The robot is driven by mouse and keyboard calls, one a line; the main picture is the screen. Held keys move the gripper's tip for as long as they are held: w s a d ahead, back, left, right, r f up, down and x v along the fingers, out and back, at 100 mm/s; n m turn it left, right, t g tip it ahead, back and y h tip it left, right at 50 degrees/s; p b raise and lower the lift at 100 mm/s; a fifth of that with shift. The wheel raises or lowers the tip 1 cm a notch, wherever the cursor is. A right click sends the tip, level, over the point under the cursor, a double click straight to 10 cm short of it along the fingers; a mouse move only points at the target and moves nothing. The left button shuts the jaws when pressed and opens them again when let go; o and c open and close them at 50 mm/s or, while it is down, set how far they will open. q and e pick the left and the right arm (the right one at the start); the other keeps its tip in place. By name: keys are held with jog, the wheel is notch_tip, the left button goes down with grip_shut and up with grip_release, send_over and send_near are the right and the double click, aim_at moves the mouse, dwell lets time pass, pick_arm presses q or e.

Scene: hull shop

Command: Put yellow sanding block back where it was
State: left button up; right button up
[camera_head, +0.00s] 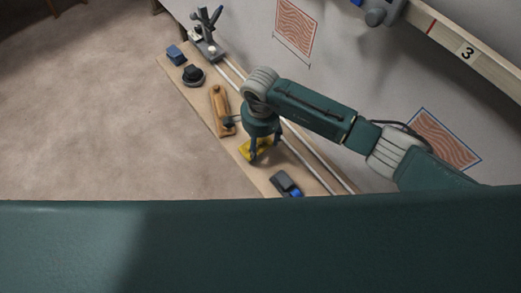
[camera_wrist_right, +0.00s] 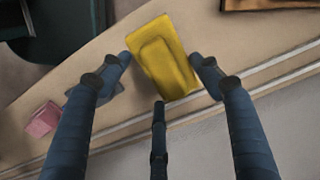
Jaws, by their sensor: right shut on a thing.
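The yellow sanding block (camera_head: 262,146) is over the narrow wooden shelf (camera_head: 247,162) in the head view, partly hidden by my right gripper. In the right wrist view the yellow sanding block (camera_wrist_right: 160,58) lies tilted between the fingertips. My right gripper (camera_head: 258,150) points down and is shut on the block; its fingers (camera_wrist_right: 160,65) show on two sides, with a third finger below. I cannot tell whether the block touches the shelf. My left gripper is not in view.
A wooden plane (camera_head: 220,111) lies left of my gripper; a dark and blue tool (camera_head: 287,184) lies on its other side. A black round thing (camera_head: 193,74) and a blue block (camera_head: 176,55) stand farther along. A pink block (camera_wrist_right: 43,119) shows in the wrist view. Pale rails run along the wall.

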aim_at(260, 146)
notch_tip(260, 146, down, 4)
jog(key=b, duration=0.2)
jog(key=shift+f+b, duration=0.15)
jog(key=shift+b, duration=0.25)
jog(key=o, duration=1.1)
jog(key=shift+r, duration=0.2)
notch_tip(260, 146, up, 12)
jog(key=shift+f, duration=0.1)
